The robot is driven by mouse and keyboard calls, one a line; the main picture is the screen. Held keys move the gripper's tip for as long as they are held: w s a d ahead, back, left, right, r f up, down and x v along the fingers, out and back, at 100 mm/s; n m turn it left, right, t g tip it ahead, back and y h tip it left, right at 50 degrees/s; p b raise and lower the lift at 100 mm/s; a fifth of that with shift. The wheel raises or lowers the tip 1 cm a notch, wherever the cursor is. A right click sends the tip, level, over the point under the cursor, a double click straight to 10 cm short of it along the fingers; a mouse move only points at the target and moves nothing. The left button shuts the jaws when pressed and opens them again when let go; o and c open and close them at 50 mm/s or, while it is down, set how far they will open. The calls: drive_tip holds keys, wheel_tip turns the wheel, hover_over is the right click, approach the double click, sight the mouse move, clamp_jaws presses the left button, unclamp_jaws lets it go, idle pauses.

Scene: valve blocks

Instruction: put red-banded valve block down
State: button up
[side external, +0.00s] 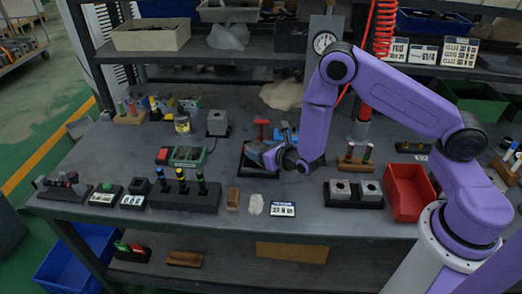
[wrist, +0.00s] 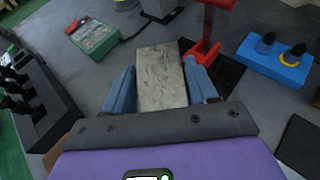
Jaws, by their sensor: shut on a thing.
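My gripper (wrist: 161,92) is shut on a grey, scuffed block (wrist: 162,76), which lies between its blue fingers in the wrist view. No red band shows on the face I see, so I cannot confirm it is the red-banded valve block. In the side view my gripper (side external: 268,155) is low over a black plate (side external: 262,173), at the middle of the bench. The held block is hard to make out there, and I cannot tell whether it touches the plate.
A red stand (wrist: 206,38) and a blue peg block (wrist: 275,60) stand close by. A green box (wrist: 95,37) and a black peg rack (wrist: 42,105) are to the left. Two grey blocks (side external: 341,189) sit in a holder beside a red bin (side external: 408,192).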

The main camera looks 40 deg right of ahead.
drive_tip(key=shift+f, duration=0.5)
drive_tip(key=o, duration=1.5)
drive_tip(key=shift+c, duration=0.2)
drive_tip(key=shift+r, duration=0.6)
drive_tip(key=v, duration=1.2)
